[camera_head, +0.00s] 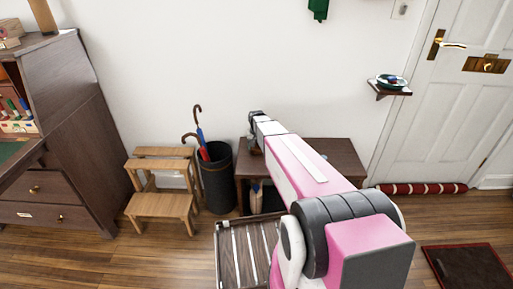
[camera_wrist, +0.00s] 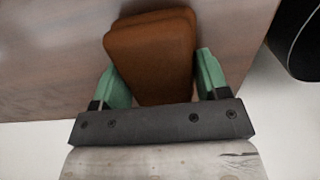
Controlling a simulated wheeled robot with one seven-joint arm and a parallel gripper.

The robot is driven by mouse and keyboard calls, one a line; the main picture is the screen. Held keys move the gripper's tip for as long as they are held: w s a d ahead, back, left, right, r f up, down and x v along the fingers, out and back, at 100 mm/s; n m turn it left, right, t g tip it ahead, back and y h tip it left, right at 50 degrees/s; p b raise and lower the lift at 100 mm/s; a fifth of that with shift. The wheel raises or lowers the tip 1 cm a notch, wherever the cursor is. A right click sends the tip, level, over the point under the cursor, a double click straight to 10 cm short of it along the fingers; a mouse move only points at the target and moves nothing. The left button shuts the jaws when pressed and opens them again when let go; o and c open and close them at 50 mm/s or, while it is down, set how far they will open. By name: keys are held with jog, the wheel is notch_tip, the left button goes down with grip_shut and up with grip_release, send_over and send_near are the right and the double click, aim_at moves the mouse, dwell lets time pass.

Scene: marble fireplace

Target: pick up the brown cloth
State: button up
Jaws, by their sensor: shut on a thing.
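The brown cloth (camera_wrist: 152,45) is a folded, rounded rectangular pad in the wrist view, lying over a brown wooden surface. My gripper (camera_wrist: 158,78) has its two green fingers on either side of the cloth's near part and is shut on it. The cloth's far end extends beyond the fingertips. Whether it is lifted off the wood cannot be told. In the head view my arm reaches over the low brown table (camera_head: 330,155); the cloth is not discernible there.
A dark umbrella bin (camera_head: 217,183) and a wooden step stool (camera_head: 160,205) stand left of the table. A slatted rack (camera_head: 232,250) is in front. A desk (camera_head: 75,130) is at the left. A white door (camera_head: 470,110) and a dark mat (camera_head: 468,266) are at the right.

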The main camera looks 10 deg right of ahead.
notch_tip(320, 180, up, 4)
jog(key=shift+s+r, duration=0.1)
jog(key=shift+r, duration=0.15)
jog(key=s+a+r, duration=0.6)
jog(key=s+a, duration=0.1)
jog(key=s, duration=0.1)
jog(key=shift+s+a+r, duration=0.25)
jog(key=shift+s, duration=0.15)
